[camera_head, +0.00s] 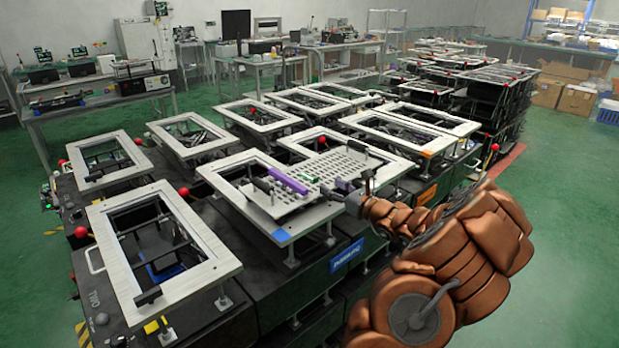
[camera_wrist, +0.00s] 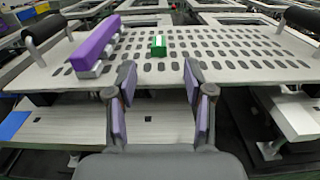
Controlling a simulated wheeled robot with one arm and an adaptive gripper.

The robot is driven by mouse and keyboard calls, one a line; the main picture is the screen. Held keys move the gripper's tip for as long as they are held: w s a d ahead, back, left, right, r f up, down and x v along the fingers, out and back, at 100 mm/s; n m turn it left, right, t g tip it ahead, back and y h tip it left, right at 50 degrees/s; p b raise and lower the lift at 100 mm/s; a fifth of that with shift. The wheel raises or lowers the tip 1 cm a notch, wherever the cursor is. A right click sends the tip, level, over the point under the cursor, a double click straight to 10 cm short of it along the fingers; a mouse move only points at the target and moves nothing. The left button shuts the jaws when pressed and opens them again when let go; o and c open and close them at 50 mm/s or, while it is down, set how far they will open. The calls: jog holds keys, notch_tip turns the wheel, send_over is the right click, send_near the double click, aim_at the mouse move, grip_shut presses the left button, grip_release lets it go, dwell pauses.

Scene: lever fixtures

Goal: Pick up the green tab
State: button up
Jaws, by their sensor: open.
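The green tab (camera_wrist: 158,45) is a small green block with a pale face. It sits on a slotted light-grey plate (camera_wrist: 235,60), right of a purple bar. In the wrist view my gripper (camera_wrist: 158,75) is open and empty, with purple pads on its inner sides. Its fingertips are at the plate's near edge in the picture, and the tab shows between and beyond them.
The purple bar (camera_wrist: 95,45) lies on a grey piece left of the tab. Black cylindrical handles stand at the plate's left (camera_wrist: 44,30) and right (camera_wrist: 300,20) ends. Several framed lever fixtures (camera_head: 165,255) surround the plate. Green floor (camera_head: 560,210) is free at the right.

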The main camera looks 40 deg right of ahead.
aim_at(317, 179)
jog(key=shift+w+p, duration=0.65)
jog(key=shift+w, duration=3.1)
jog(key=c, duration=0.8)
